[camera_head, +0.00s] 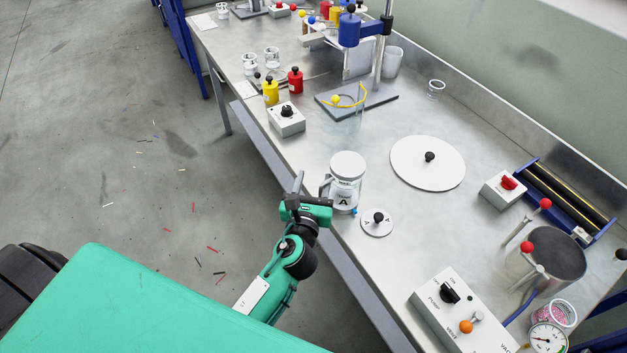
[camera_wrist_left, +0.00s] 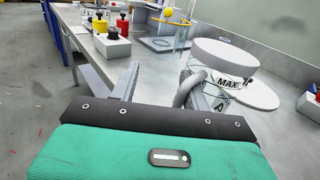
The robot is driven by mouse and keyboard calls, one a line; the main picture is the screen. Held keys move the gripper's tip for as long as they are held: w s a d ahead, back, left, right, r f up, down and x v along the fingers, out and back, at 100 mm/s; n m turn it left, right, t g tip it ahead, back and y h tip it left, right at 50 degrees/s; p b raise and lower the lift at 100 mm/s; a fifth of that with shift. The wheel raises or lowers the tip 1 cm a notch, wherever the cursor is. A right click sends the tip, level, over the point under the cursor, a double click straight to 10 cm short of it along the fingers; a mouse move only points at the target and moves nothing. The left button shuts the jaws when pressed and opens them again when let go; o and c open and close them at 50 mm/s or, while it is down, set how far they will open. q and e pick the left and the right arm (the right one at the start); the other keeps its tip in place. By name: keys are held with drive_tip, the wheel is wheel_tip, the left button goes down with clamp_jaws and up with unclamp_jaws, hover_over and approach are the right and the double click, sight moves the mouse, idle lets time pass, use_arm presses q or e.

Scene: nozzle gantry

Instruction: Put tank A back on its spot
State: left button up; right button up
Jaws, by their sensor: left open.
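Tank A (camera_head: 346,186) is a clear cylinder with a white top and an "A" label, upright near the table's front edge. It also shows in the left wrist view (camera_wrist_left: 225,72), with a "MAX" mark and a grey handle (camera_wrist_left: 187,90). My left gripper (camera_head: 311,188) is open just left of the tank, at the handle side. In the left wrist view its right finger is close beside the handle; I cannot tell whether they touch. A small white disc (camera_head: 376,229) with "A" marks and a black knob lies just right of the tank. My right gripper is out of view.
A large white disc (camera_head: 418,172) with a black knob lies behind. A control box (camera_head: 462,310) stands at the front right. A grey box (camera_head: 287,122), yellow bottle (camera_head: 270,93) and red bottle (camera_head: 295,82) stand farther left. Bare table lies between the tank and these.

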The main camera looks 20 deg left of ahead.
use_arm(q)
drive_tip(key=o, duration=1.1)
drive_tip(key=shift+c, duration=0.2)
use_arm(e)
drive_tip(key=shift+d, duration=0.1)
use_arm(q)
drive_tip(key=b+v, duration=0.3)
drive_tip(key=v, duration=1)
drive_tip(key=shift+s+b, duration=0.4)
drive_tip(key=shift+f, duration=0.1)
drive_tip(key=c, duration=1.1)
clamp_jaws()
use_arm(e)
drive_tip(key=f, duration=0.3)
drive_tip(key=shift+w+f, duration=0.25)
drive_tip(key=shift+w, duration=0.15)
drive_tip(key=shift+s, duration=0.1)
